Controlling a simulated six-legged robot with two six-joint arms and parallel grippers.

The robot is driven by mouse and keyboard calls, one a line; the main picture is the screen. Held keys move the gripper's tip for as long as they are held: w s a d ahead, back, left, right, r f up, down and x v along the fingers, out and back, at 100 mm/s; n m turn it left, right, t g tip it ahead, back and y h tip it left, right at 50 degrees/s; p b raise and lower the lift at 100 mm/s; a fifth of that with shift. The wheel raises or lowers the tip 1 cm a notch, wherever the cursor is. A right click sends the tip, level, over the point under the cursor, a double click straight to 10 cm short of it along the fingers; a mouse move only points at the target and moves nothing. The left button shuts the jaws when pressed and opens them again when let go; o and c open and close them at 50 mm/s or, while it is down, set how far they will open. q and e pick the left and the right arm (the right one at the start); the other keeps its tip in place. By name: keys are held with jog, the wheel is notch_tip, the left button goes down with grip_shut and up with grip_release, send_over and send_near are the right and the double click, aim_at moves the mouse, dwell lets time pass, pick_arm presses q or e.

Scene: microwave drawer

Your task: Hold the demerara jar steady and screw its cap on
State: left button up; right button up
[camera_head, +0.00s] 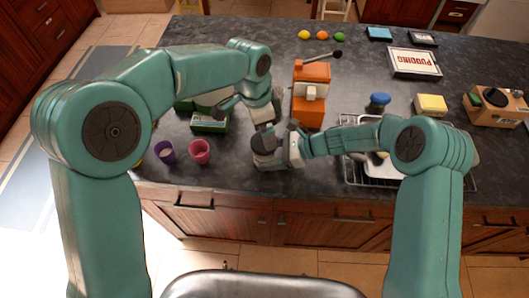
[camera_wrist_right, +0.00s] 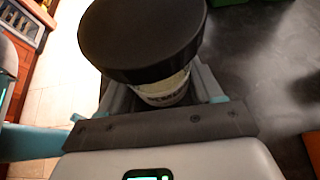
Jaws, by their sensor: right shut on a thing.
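The demerara jar (camera_wrist_right: 165,90) stands between the fingers of my right gripper in the right wrist view, and its pale body shows just below the cap. The wide black cap (camera_wrist_right: 140,38) covers the jar's mouth; whether its thread is engaged cannot be seen. In the head view the dark cap (camera_head: 264,143) shows near the counter's front edge. My right gripper (camera_head: 281,152) reaches in from the right and is shut on the jar. My left gripper (camera_head: 263,119) hangs just above and behind the cap; its fingertips are partly hidden, and contact with the cap cannot be told.
A pink cup (camera_head: 200,152), a purple cup (camera_head: 167,153) and a green box (camera_head: 209,123) stand to the left. An orange machine (camera_head: 312,112) is behind the jar. A wire dish rack (camera_head: 350,181) lies under my right forearm.

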jog(key=o, duration=1.6)
jog(key=v, duration=1.2)
pick_arm(q)
jog(key=shift+s, duration=0.15)
pick_arm(e)
jog(key=shift+s, duration=0.15)
